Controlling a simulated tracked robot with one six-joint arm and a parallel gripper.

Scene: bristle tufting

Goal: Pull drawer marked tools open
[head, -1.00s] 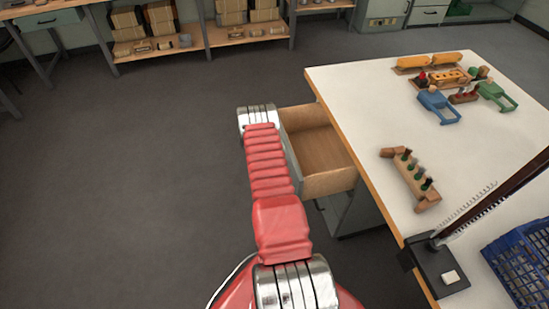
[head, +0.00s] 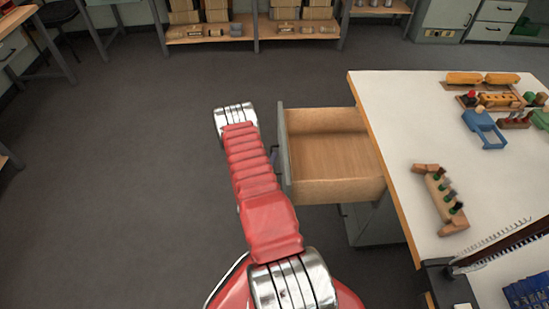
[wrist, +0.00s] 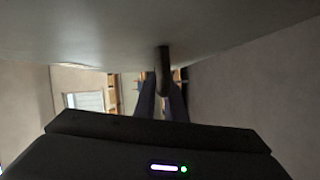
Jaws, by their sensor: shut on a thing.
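The drawer (head: 335,188) stands well out from the left side of the white-topped bench, with its bare wooden inside showing. Its grey front (head: 284,150) faces left, towards my red arm. In the wrist view the drawer front (wrist: 90,28) fills the top as a grey surface, and a dark handle (wrist: 163,70) sticks out from it. My gripper (wrist: 162,95) is shut on this handle, with a finger on each side. In the head view my arm mostly hides the gripper and handle. No drawer marking can be read in either view.
The bench top (head: 400,120) carries a wooden block with pegs (head: 440,200), a blue-framed tool (head: 484,129) and other tools. A dark post with a spring stands at its near corner. Grey floor (head: 120,200) is clear to the left; shelves line the back.

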